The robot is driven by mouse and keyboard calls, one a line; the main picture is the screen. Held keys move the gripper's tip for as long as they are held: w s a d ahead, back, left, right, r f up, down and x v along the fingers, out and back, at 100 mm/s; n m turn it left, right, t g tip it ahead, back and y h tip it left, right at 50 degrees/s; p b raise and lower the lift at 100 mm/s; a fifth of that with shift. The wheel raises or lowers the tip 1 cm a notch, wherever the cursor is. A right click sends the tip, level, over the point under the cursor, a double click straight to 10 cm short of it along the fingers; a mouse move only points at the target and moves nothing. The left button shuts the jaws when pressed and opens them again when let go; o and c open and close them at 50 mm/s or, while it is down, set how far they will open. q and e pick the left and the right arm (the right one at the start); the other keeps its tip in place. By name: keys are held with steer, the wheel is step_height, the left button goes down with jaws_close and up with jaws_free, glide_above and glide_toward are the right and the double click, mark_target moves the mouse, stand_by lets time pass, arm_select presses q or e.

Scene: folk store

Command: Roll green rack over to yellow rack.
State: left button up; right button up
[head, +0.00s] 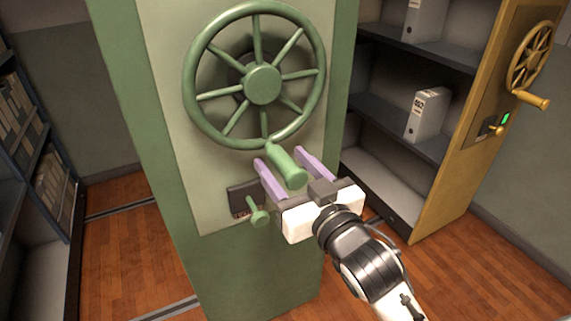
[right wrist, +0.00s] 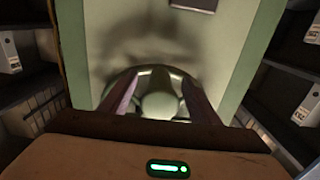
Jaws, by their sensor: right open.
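The green rack (head: 150,110) stands upright in the middle of the head view. Its end panel carries a green spoked handwheel (head: 262,85) with a crank handle (head: 287,166) at the bottom of the rim. My right gripper (head: 290,160) is open, its two purple fingers on either side of this handle. The handle also shows between the fingers in the right wrist view (right wrist: 159,103). I cannot tell whether the fingers touch it. The yellow rack (head: 455,150) stands to the right, with its own yellow wheel (head: 530,55). My left gripper is not in view.
A small green knob (head: 258,213) sticks out below the wheel, beside a dark plate. Grey shelves with a white binder (head: 427,114) fill the space by the yellow rack. Another shelf (head: 40,150) stands at the left. Floor rails (head: 115,211) cross the wooden floor.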

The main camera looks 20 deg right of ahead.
mark_target(299, 182)
steer(key=shift+s, duration=0.1)
steer(key=shift+s+d, duration=0.1)
steer(key=shift+s, duration=2.25)
steer(key=shift+s+r+p, duration=0.1)
steer(key=shift+s+p, duration=0.9)
steer(key=shift+s, duration=0.3)
steer(key=shift+s+d+p, duration=0.1)
steer(key=shift+s+p, duration=0.8)
steer(key=shift+s, duration=0.4)
